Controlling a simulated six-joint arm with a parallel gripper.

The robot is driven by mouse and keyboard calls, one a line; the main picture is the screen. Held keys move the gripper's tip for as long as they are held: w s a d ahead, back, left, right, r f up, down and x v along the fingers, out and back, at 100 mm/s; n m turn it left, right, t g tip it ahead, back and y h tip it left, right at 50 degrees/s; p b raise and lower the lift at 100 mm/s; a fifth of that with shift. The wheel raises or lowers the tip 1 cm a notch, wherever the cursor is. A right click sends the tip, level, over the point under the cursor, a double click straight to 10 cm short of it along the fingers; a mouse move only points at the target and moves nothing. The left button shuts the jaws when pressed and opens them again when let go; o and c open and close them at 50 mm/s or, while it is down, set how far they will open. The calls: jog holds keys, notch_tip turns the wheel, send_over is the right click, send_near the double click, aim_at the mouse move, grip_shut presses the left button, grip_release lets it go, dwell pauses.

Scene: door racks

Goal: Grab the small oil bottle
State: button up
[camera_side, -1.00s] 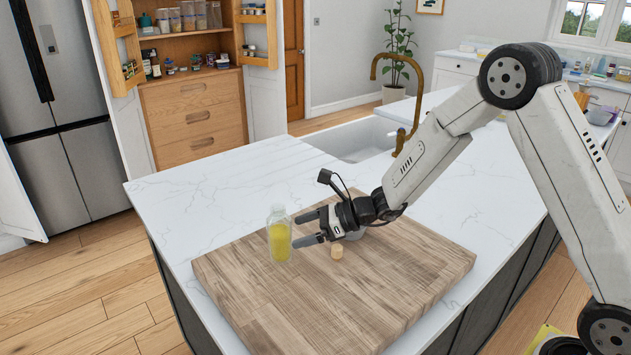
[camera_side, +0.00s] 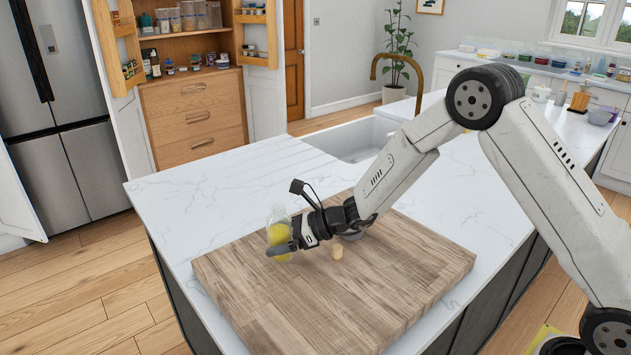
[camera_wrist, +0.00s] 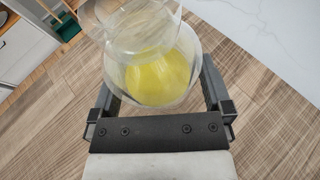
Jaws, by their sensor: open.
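The small oil bottle (camera_side: 279,238) is clear with yellow oil inside and stands upright on the wooden board (camera_side: 330,290), near its left back edge. It fills the upper middle of the wrist view (camera_wrist: 152,75), seen from above. My gripper (camera_side: 281,245) is open and level with the bottle, with one finger crossing in front of it in the side view. In the wrist view my gripper (camera_wrist: 158,95) has a finger on each side of the bottle, with the bottle between them. Whether the fingers touch the glass I cannot tell.
The white marble counter (camera_side: 230,190) is clear behind the board, with a sink (camera_side: 350,140) further back.

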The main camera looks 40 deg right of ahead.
aim_at(278, 226)
dwell(0.4)
grip_shut()
jog(key=shift+r, duration=0.1)
jog(key=shift+r, duration=0.2)
dwell(0.3)
jog(key=shift+r, duration=1.25)
jog(key=s+d+r, duration=0.2)
jog(key=s+r, duration=0.8)
jog(key=s, duration=0.3)
jog(key=shift+s+d, duration=0.2)
jog(key=shift+d, duration=0.05)
jog(key=shift+s, duration=0.15)
dwell(0.8)
